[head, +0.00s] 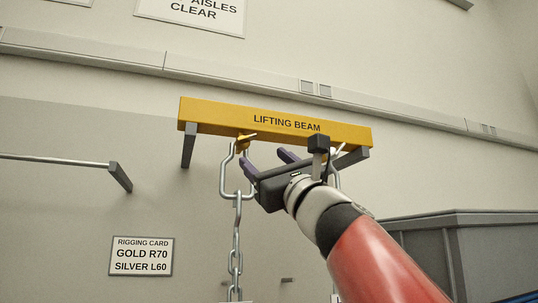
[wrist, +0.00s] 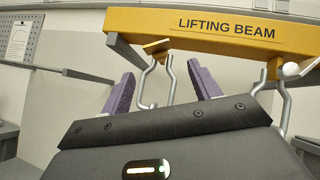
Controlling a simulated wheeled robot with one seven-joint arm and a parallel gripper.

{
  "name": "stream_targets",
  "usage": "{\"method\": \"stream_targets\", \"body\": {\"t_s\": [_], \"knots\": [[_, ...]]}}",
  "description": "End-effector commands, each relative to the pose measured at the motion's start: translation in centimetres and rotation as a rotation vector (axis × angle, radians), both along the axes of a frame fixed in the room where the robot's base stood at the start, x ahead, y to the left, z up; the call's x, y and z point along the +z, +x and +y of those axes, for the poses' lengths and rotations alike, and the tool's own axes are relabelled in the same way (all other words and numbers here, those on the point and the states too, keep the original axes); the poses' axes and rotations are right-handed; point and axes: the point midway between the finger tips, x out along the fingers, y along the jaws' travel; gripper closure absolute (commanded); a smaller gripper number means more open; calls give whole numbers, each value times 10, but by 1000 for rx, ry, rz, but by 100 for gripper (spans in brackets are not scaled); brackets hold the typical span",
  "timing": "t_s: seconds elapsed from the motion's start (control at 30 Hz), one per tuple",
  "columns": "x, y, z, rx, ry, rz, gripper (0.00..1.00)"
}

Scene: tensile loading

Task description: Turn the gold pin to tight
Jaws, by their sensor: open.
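The gold pin (head: 246,138) sits at the underside of the yellow lifting beam (head: 212,114), at the top of the left shackle (head: 225,172). Its flat gold handle also shows in the wrist view (wrist: 156,45), slanted, just beyond and above my fingertips. My gripper (head: 266,157) is open, its purple fingers spread, to the right of the left shackle and a little below the beam. In the wrist view the left shackle shows between the two fingers (wrist: 161,72). Nothing is between the fingers in their grip. How far the pin is turned I cannot tell.
A second shackle (wrist: 285,108) with a pale round-ended pin (wrist: 290,69) hangs to the right. A chain (head: 236,240) hangs below the left shackle. A rigging card (head: 142,256) reads GOLD R70, SILVER L60. A grey rail (head: 55,160) juts in at left; a grey bin (head: 470,220) stands right.

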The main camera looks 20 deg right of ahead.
Motion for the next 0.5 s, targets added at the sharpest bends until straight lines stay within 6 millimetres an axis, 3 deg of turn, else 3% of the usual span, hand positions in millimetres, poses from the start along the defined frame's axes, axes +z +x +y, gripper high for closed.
{"method": "stream_targets", "body": {"t_s": [0.17,0.5], "knots": [[1,-6,3,12,-56,-35,38],[37,30,19,14,-57,-35,38]]}}
